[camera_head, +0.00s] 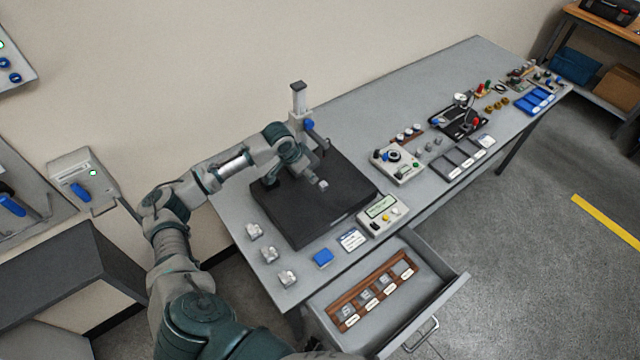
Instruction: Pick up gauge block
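A small pale metallic block (323,184), likely a gauge block, shows on the black granite plate (300,222), right at the fingertips of my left gripper (314,178). The gripper points down at the plate. Its fingers are small and partly hidden by the wrist, so I cannot tell whether they are shut on the block or only beside it. Three silvery blocks stand on the grey table's near left part: one at the back (253,231), one in the middle (269,254) and one in front (287,278). My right gripper is not in view.
A gauge stand (299,105) rises behind the plate. A blue block (323,258), a label card (351,240) and a display box (382,214) line its front. An open drawer (447,290) with a wooden slotted tray (337,321) juts out. Instruments crowd the table's right part.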

